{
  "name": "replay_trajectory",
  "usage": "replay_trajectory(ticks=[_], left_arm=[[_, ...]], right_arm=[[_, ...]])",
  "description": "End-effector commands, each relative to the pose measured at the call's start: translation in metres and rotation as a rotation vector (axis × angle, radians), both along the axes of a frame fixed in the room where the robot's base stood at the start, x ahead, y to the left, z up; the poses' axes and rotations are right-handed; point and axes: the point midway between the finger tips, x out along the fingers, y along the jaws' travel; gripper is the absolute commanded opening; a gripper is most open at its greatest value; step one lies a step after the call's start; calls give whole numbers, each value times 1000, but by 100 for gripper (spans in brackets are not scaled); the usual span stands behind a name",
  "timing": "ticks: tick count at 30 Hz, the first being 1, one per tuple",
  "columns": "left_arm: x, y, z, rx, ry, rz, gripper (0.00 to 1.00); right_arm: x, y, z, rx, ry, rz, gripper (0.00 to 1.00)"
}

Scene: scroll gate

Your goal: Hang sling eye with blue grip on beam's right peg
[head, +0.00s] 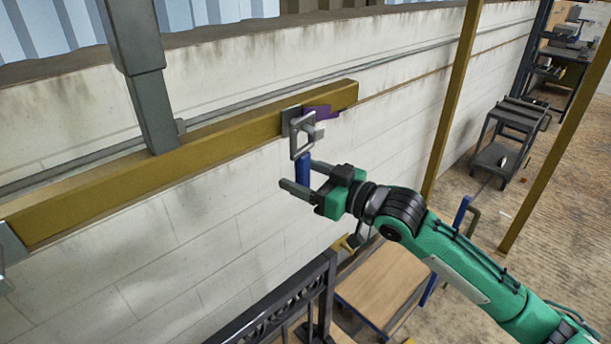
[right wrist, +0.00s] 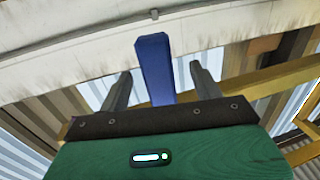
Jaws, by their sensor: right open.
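The sling eye is a grey squarish ring (head: 294,142) with a blue grip (head: 303,172) hanging below it. The ring is at the right peg (head: 318,131), near the right end of the yellow beam (head: 215,146), and appears to be around it. A purple piece (head: 322,111) shows behind the peg. My right gripper (head: 302,177) is open, with its fingers on either side of the blue grip. In the right wrist view the blue grip (right wrist: 153,68) stands between the two spread fingers, with gaps on both sides. My left gripper is not in view.
A grey post (head: 143,80) meets the beam from above. A pale block wall (head: 190,235) stands behind. A dark railing (head: 290,305) and a wooden-topped table (head: 382,284) are below. Yellow poles (head: 452,100) and a cart (head: 507,140) are to the right.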

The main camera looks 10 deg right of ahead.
Motion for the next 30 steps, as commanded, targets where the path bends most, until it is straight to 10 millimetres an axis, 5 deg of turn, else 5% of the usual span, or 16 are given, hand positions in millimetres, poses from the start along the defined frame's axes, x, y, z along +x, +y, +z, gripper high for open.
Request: replay_trajectory(ticks=[30], left_arm=[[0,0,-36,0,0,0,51]], right_arm=[[0,0,-63,0,1,0,65]])
